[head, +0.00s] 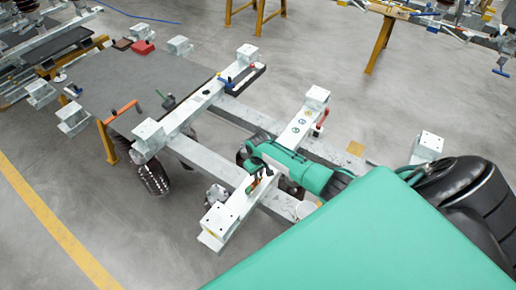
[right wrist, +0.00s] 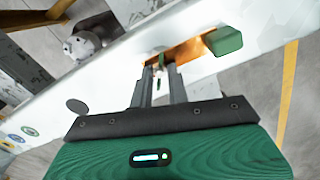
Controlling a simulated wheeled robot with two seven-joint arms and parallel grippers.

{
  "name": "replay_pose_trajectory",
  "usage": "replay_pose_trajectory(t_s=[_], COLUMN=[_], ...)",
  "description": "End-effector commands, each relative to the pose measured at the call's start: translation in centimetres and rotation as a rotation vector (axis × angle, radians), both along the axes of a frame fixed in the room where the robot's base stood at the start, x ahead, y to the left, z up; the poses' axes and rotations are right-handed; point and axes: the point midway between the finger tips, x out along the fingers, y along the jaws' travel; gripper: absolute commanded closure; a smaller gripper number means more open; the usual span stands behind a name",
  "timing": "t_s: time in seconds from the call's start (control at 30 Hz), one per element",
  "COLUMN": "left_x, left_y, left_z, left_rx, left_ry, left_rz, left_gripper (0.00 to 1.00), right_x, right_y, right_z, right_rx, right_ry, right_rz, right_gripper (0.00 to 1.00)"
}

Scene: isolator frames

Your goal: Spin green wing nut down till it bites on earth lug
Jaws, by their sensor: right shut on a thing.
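My right gripper (right wrist: 160,66) reaches over a white beam (right wrist: 110,85), its two grey fingers close together. A small green piece between the fingertips, which looks like the green wing nut (right wrist: 160,58), is mostly hidden by them. It sits at a copper-coloured strip, seemingly the earth lug (right wrist: 186,51), with a green block (right wrist: 228,40) at its far end. I cannot tell whether the nut touches the lug. In the head view my right gripper (head: 257,181) is at the near white beam (head: 232,206), partly hidden by my green arm. My left gripper is not in view.
A second white beam (head: 180,116) with coloured handles runs parallel on the left. A red handle (head: 322,118) stands near the far end of my beam. Dark ribbed insulators (head: 152,178) hang below. Open grey floor lies beyond, with a yellow line (head: 55,222) at left.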

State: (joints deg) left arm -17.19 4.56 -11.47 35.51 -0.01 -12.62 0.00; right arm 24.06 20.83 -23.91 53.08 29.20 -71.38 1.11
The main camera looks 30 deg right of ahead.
Motion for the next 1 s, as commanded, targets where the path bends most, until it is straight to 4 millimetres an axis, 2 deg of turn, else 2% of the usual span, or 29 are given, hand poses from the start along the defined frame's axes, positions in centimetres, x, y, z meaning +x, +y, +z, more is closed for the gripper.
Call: replay_pose_trajectory(t_s=[0.03,0.5,1.0], left_x=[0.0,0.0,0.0], left_y=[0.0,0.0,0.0], left_z=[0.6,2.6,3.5], left_rx=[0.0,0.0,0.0], left_ry=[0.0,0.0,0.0], left_rz=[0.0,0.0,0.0], left_gripper=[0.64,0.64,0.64], right_x=[0.2,0.1,0.1], right_y=[-0.1,-0.2,-0.2], right_z=[0.4,0.4,0.2], right_rx=[-0.001,-0.001,0.001], right_ry=[-0.003,-0.003,-0.004], right_rz=[-0.047,-0.492,-0.967], right_gripper=[1.0,1.0,1.0])
